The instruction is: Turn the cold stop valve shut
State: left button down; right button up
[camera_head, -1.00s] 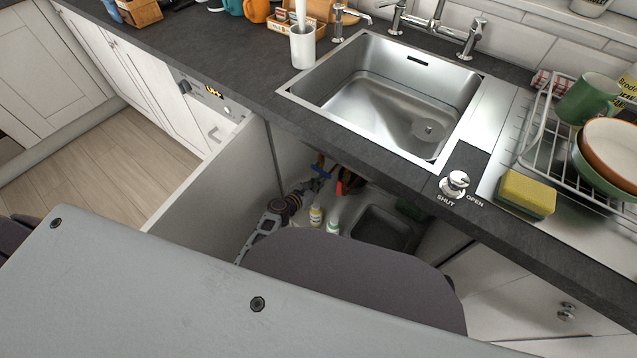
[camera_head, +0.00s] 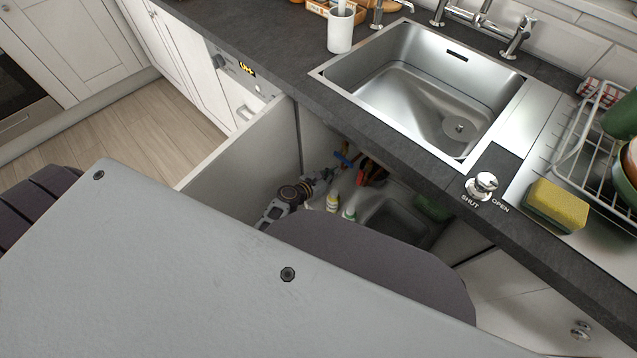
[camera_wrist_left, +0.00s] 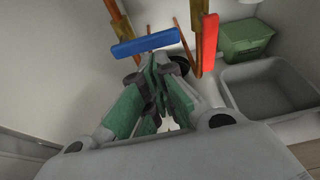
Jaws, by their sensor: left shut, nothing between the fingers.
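A blue lever (camera_head: 346,156) sits on pipework inside the open cabinet under the sink. In the left wrist view the blue lever (camera_wrist_left: 146,43) lies crosswise to its copper pipe. A red lever (camera_head: 372,173) is to its right; in the left wrist view the red lever (camera_wrist_left: 209,45) runs along its pipe. My left gripper (camera_head: 318,178) reaches into the cabinet, close to the blue lever. In the left wrist view its green-padded fingers (camera_wrist_left: 158,84) are shut and empty, just below the blue lever; contact cannot be told. My right gripper is out of view.
A grey tub (camera_wrist_left: 268,88) and green lidded box (camera_wrist_left: 246,40) stand right of the pipes. Small bottles (camera_head: 340,206) stand below the levers. The worktop edge and sink (camera_head: 420,95) overhang the cabinet. A chrome knob (camera_head: 482,185) marked SHUT and OPEN is on the worktop.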

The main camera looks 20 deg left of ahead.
pick_arm(q)
jog(key=v, duration=0.7)
jog(key=shift+s+f, duration=0.2)
jog(key=shift+s, duration=0.15)
jog(key=shift+s+a, duration=0.1)
jog(key=shift+a, duration=0.05)
dwell(0.6)
